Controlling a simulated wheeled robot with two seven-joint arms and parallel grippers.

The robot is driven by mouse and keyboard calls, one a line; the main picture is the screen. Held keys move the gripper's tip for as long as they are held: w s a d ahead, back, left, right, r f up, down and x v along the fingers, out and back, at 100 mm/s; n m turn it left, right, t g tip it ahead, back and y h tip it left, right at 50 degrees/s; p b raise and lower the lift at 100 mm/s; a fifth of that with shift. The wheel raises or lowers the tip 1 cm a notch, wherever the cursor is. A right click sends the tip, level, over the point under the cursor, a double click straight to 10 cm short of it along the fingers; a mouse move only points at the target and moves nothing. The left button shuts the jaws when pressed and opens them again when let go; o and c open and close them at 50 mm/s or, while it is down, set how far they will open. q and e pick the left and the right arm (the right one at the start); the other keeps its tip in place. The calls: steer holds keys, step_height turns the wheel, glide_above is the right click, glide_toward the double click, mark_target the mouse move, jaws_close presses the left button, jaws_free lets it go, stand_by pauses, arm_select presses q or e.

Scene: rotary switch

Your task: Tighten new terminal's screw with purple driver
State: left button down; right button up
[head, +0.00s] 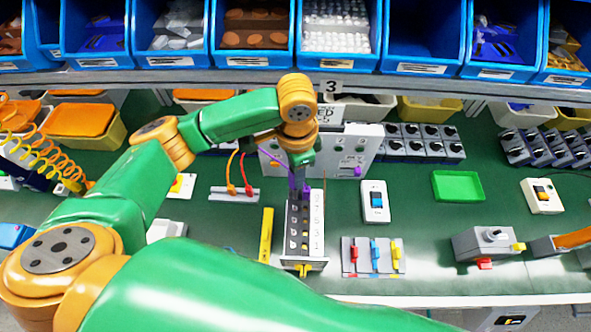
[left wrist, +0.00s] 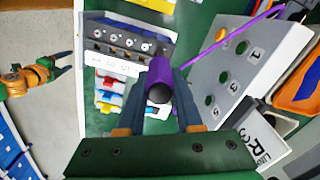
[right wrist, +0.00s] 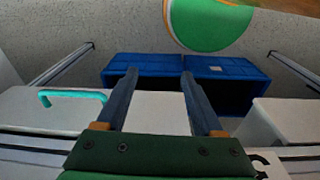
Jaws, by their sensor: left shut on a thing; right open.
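My left gripper (head: 303,180) is shut on the purple driver (head: 306,189), which stands roughly upright over the far end of the terminal block (head: 315,235). In the left wrist view the driver's purple handle (left wrist: 159,72) sits between the fingers, its round end towards the camera. The block's row of screws (left wrist: 115,42) shows beyond it. The handle hides the driver's tip, so I cannot tell whether it touches a screw. I cannot tell which terminal is the new one. My right gripper (right wrist: 157,85) is open and empty, away from the bench top.
A yellow strip (head: 266,235) lies left of the block. A module with red, blue and yellow levers (head: 372,256) lies to its right. The numbered panel (head: 345,150) stands behind, with a purple cable (head: 272,152) near the gripper. A green tray (head: 458,186) is further right.

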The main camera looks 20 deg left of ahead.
arm_select(q)
steer(key=n, duration=1.5)
steer(key=shift+a+n, duration=0.1)
steer(key=shift+n, duration=0.2)
steer(key=shift+f, duration=0.4)
steer(key=m, duration=0.7)
steer(key=shift+m, duration=0.6)
